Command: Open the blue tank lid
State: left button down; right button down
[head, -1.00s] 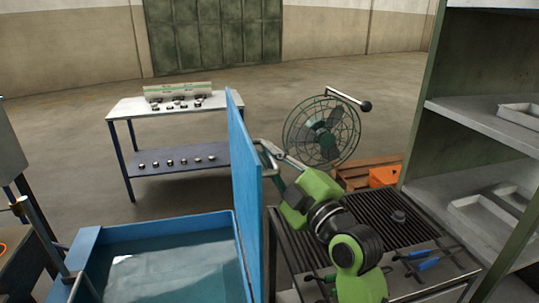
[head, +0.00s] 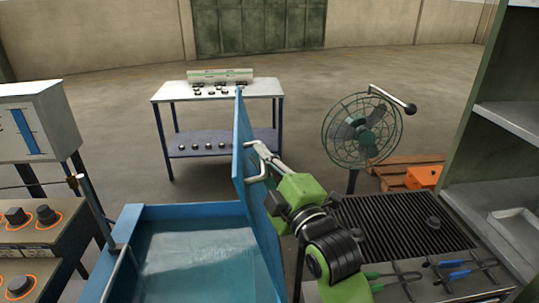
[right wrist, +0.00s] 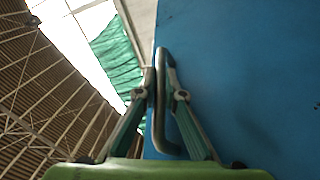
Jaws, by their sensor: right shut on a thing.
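The blue tank (head: 185,211) stands at the lower left of the head view, with water showing inside. Its blue lid (head: 262,228) stands up steeply along the tank's right side, seen nearly edge-on. My right gripper (head: 262,160) is at the outer face of the lid, shut on the metal lid handle (right wrist: 162,75). In the right wrist view the two fingers (right wrist: 156,92) lie on either side of the handle bar, close to the blue lid surface (right wrist: 245,75). My left gripper is out of view.
A grill-topped bench (head: 400,230) with blue- and green-handled tools is right of the lid. A control box (head: 30,125) is at left, a parts table (head: 170,92) behind. Floor between is clear.

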jog(key=shift+f, duration=0.1)
jog(key=c, duration=2.1)
grip_release()
jog(key=shift+c, duration=0.2)
jog(key=v, duration=1.2)
jog(key=shift+d, duration=0.1)
